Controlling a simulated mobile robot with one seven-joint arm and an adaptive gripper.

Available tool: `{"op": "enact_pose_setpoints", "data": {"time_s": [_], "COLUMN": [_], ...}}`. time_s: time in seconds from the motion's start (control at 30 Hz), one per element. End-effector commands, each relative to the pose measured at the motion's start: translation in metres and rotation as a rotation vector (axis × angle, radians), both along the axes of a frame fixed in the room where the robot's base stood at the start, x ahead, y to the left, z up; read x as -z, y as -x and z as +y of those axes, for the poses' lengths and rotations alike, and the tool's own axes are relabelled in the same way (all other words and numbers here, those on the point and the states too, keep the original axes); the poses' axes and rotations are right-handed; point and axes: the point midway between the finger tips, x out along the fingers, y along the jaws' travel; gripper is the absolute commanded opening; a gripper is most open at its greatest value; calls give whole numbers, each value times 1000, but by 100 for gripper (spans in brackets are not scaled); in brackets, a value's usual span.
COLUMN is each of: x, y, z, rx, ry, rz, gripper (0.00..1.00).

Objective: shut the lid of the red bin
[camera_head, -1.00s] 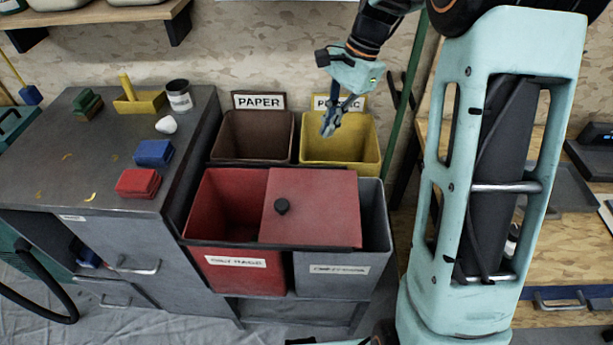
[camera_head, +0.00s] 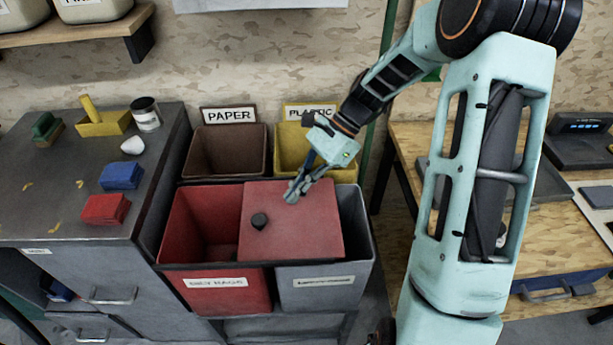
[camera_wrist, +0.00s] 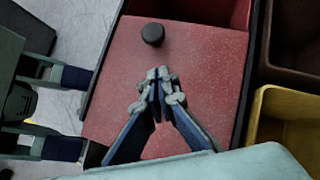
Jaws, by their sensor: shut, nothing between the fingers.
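The red bin (camera_head: 189,222) stands front left in the bin group, its left part open. Its flat red lid (camera_head: 305,225) with a black round knob (camera_head: 259,221) lies shifted right, covering part of the red bin's opening and much of the grey bin (camera_head: 361,230) beside it. In the wrist view the lid (camera_wrist: 200,60) fills the middle, with the knob (camera_wrist: 153,34) beyond the fingertips. My gripper (camera_head: 292,195) is shut and empty, over the back part of the lid, right of and behind the knob. The wrist view shows its closed fingertips (camera_wrist: 158,88); contact with the lid cannot be told.
Behind stand the brown paper bin (camera_head: 222,158) and the yellow plastic bin (camera_head: 290,148). A grey cabinet (camera_head: 60,210) at left carries red and blue blocks, a yellow tray, a can and a white lump. A wooden bench (camera_head: 410,150) stands right.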

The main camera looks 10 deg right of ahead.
Motion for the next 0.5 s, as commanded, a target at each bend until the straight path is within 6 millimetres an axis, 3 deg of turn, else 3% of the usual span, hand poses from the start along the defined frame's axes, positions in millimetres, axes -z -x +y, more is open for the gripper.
{"op": "enact_pose_setpoints", "data": {"time_s": [0.07, 0.3, 0.5], "x": [14, 18, 19], "y": [5, 16, 19], "z": [10, 39, 46], "rx": [-1, -1, 1], "ry": [-1, 0, 1], "rz": [3, -1, -1], "gripper": [0, 0, 0]}}
